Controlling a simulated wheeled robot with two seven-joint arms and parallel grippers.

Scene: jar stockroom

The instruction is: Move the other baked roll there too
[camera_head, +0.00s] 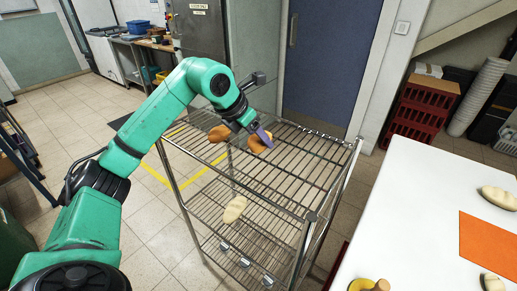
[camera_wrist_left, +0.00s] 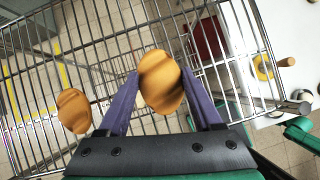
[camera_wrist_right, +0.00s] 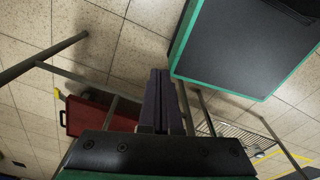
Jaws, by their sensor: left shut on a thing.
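My left gripper (camera_head: 262,139) reaches over the top shelf of the wire rack (camera_head: 300,171) and is shut on a browned baked roll (camera_head: 257,145). In the left wrist view this roll (camera_wrist_left: 161,82) sits between the two purple fingers (camera_wrist_left: 158,88). A second baked roll (camera_head: 219,133) lies on the same shelf, to the left of the held one; it also shows in the left wrist view (camera_wrist_left: 74,111). My right gripper (camera_wrist_right: 159,85) shows only in the right wrist view, with its fingers together and nothing between them.
A pale roll (camera_head: 234,209) lies on a lower shelf. A white table (camera_head: 425,215) at the right bears an orange mat (camera_head: 488,245), pale rolls (camera_head: 498,197) and a yellow item (camera_head: 362,285). Red crates (camera_head: 425,104) stand behind. The top shelf's right side is bare.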

